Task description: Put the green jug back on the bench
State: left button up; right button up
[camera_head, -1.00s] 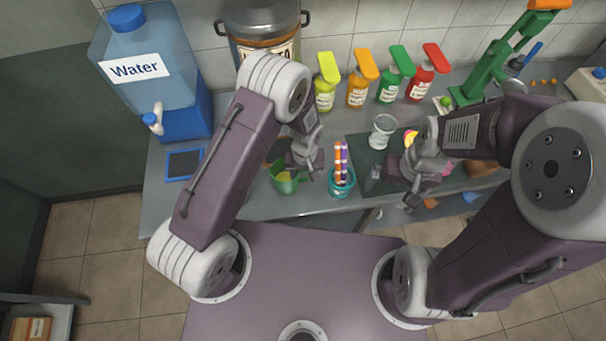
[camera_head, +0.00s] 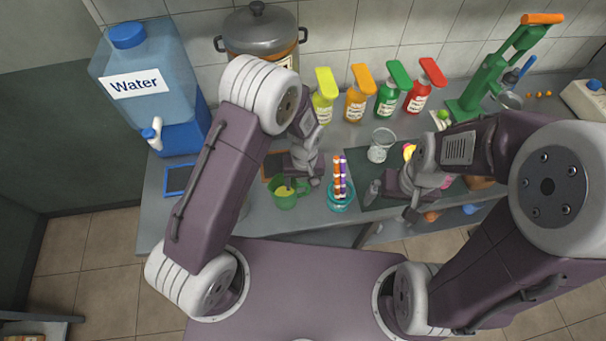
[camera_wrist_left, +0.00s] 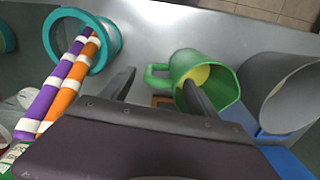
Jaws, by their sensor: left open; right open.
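The green jug (camera_head: 287,200) stands upright on the grey bench (camera_head: 310,212), near its front edge, with something yellow inside. In the left wrist view the jug (camera_wrist_left: 222,82) shows its open mouth, and its handle points left, toward the gap between my fingers. My left gripper (camera_head: 304,181) is open beside the jug at its handle side. In the left wrist view one finger of this gripper (camera_wrist_left: 158,92) overlaps the jug's wall; I cannot tell whether it touches. My right gripper (camera_head: 394,201) is open over the dark mat, further right.
A teal ring-shaped holder (camera_head: 341,202) with striped straws stands just right of the jug. A grey cylindrical container (camera_wrist_left: 287,95) is close on the jug's other side. A clear cup (camera_head: 380,146) and several coloured bottles stand further back. The water dispenser (camera_head: 150,85) is at left.

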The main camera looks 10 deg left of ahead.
pick_arm(q)
notch_tip(320, 180, up, 8)
jog(key=shift+d+f, duration=0.15)
jog(key=shift+f, duration=0.1)
